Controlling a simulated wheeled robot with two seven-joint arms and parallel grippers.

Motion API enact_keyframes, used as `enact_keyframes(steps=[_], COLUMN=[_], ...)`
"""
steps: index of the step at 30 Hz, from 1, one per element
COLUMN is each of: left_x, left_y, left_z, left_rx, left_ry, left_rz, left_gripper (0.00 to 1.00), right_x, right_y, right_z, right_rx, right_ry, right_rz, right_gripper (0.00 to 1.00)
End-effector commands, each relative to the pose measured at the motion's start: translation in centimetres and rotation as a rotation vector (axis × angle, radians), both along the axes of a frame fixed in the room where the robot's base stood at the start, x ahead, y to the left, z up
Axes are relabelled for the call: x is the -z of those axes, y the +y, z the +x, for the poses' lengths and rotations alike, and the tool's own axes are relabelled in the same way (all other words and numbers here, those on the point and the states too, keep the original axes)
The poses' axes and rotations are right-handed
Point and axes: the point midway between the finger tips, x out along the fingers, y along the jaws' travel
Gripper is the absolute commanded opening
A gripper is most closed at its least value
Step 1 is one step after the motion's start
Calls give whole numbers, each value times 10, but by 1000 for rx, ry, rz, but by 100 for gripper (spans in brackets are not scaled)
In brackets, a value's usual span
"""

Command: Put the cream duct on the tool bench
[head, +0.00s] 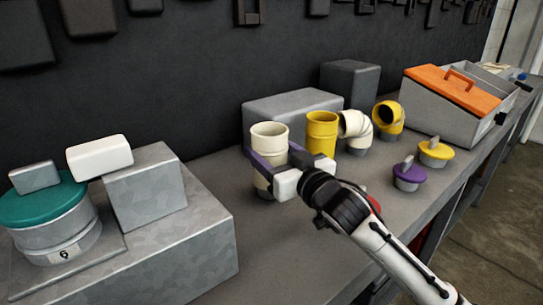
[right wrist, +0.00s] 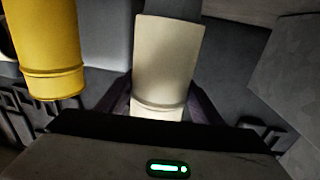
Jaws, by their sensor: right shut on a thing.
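The cream duct (head: 269,133) is a straight, open-topped tube standing upright near the middle of the head view. My right gripper (head: 270,151) is shut on it, with purple fingers on both sides of its body. In the right wrist view the cream duct (right wrist: 166,55) lies between the two fingers (right wrist: 163,100). I cannot tell whether its lower end touches the long grey bench (head: 265,240), as the gripper partly hides it. My left gripper is out of view.
A yellow duct (head: 321,132) stands close to the right, then cream (head: 354,127) and yellow (head: 388,117) elbows. Grey blocks (head: 290,107) stand behind. Purple (head: 407,177) and yellow (head: 436,153) lidded pieces, an orange-lidded toolbox (head: 450,105) and a teal-lidded canister (head: 50,225) occupy the bench.

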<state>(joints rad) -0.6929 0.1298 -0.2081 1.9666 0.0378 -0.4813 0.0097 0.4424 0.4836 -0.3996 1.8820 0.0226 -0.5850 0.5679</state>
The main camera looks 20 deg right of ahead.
Motion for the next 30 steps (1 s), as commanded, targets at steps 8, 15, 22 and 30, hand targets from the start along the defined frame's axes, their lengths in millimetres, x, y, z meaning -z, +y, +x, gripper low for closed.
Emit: enact_keyframes(steps=[8, 15, 22, 30], left_x=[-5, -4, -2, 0], left_y=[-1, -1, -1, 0], left_z=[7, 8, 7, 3], left_rx=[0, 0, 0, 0], left_ry=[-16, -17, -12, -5], left_rz=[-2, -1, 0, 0], left_gripper=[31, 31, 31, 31], right_x=[9, 13, 13, 12], right_y=[0, 0, 0, -3], right_z=[0, 0, 0, -13], right_rx=[-1, -1, -1, 0], right_ry=[-4, -1, -1, 1], right_rz=[0, 0, 0, 0], right_gripper=[32, 74, 79, 79])
